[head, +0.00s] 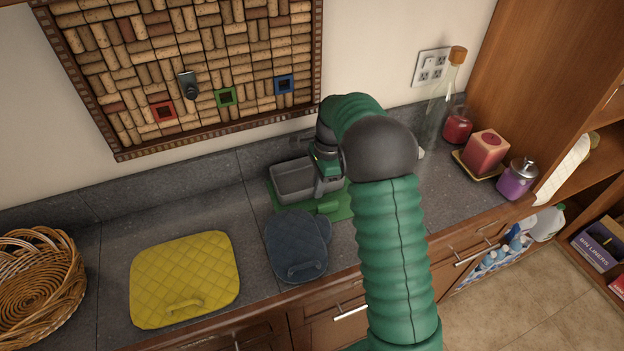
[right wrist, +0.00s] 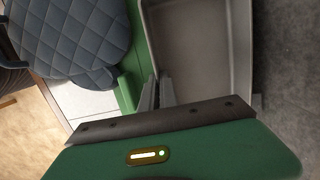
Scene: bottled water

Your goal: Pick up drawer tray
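The drawer tray is a grey, open, rectangular tray (head: 290,181) on a green mat against the back of the counter. In the right wrist view the tray (right wrist: 205,50) is empty, and its near wall reaches my fingers. My right gripper (head: 326,172) is at the tray's right end. In the right wrist view its two fingers (right wrist: 158,92) stand close together, one on each side of the tray's thin wall, and look shut on it. The tray looks level; whether it touches the mat is hard to tell. My left gripper is not in view.
A blue quilted pad (head: 297,246) and a yellow one (head: 185,279) lie in front and left. A wicker basket (head: 40,285) is far left. A glass bottle (head: 437,105), a red candle (head: 485,152) and a purple jar (head: 517,179) stand right. A cork board (head: 200,60) hangs behind.

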